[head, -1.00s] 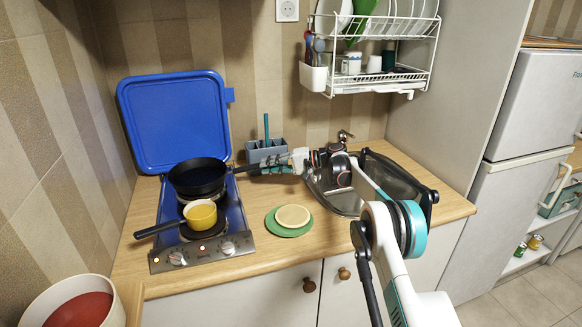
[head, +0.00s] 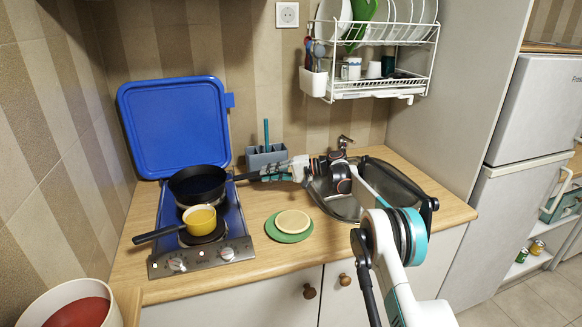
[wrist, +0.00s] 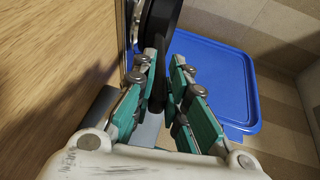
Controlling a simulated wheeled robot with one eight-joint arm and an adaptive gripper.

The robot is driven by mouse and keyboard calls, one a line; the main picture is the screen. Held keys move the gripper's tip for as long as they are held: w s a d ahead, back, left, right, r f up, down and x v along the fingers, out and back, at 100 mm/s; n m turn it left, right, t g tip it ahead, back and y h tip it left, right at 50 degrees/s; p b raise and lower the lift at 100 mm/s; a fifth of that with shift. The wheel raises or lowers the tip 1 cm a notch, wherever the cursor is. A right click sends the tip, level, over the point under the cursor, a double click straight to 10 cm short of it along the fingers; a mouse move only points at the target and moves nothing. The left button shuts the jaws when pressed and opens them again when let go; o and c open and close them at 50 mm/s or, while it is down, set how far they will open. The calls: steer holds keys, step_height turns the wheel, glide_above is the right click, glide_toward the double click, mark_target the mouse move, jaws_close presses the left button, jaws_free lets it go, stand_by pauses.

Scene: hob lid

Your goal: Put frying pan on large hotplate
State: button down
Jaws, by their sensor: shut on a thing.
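The black frying pan (head: 197,187) is at the rear of the blue hob (head: 231,219), over the rear hotplate, which it almost wholly hides. I cannot tell whether its base touches the hotplate. Its handle points right, and my gripper (head: 260,174) is shut on it. In the wrist view the dark handle (wrist: 158,85) runs between the teal fingers of my gripper (wrist: 163,68), with the pan's dark side (wrist: 160,18) beyond. A yellow saucepan (head: 199,218) sits on the front hotplate (head: 203,238), just in front of the frying pan.
The raised blue hob lid (head: 175,123) stands behind the pan. A grey utensil holder (head: 266,157) is close behind my gripper. A green plate (head: 289,236) with a round tan piece (head: 292,221) lies right of the hob. The sink (head: 345,208) is further right, under a dish rack (head: 380,84).

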steer(key=shift+f, duration=0.1)
steer(key=c, duration=1.5)
jaws_free()
steer(key=v, duration=1.2)
steer(key=shift+s, duration=0.1)
